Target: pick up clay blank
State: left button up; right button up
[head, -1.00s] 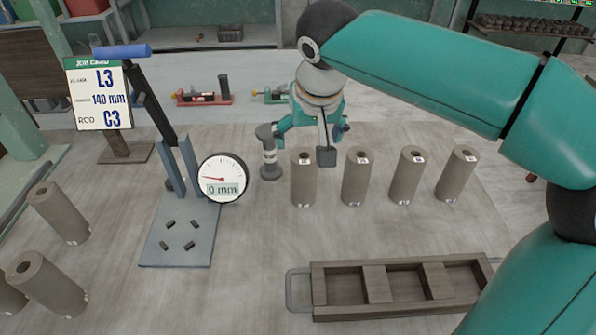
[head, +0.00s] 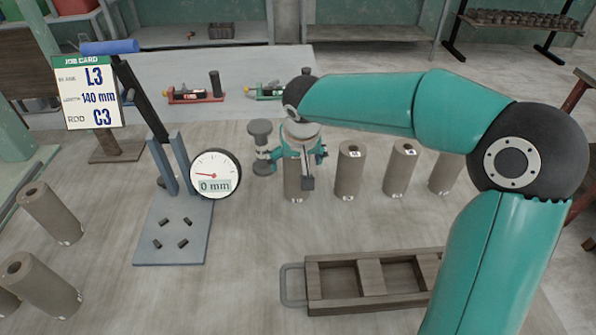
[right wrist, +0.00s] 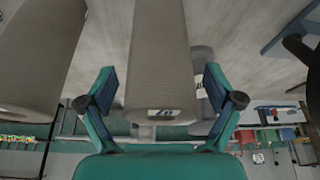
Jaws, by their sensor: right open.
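Several grey-brown clay blanks, hollow cylinders with small labels, stand in a row right of the gauge. My right gripper (head: 304,168) is at the leftmost blank (head: 294,188) of the row and partly hides it. In the right wrist view the gripper (right wrist: 160,88) is open, with a blank (right wrist: 158,45) between its spread fingers and gaps on both sides. That blank's label is too small to read. The job card (head: 90,92) reads L3, 140 mm, C3. My left gripper is not in view.
Other blanks (head: 348,172) stand close on the right, and more (head: 50,215) at the left. A grey spool-shaped piece (head: 262,145) stands just left of my gripper. A lever press (head: 170,235) with a 0 mm dial (head: 215,174) and a wooden tray (head: 340,308) are near.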

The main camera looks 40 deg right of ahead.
jog(key=shift+w+d+f, duration=0.1)
jog(key=shift+w+f, duration=0.05)
jog(key=shift+f, duration=0.4)
jog(key=c, duration=1.5)
jog(key=shift+c, duration=1.1)
jog(key=shift+r, duration=0.15)
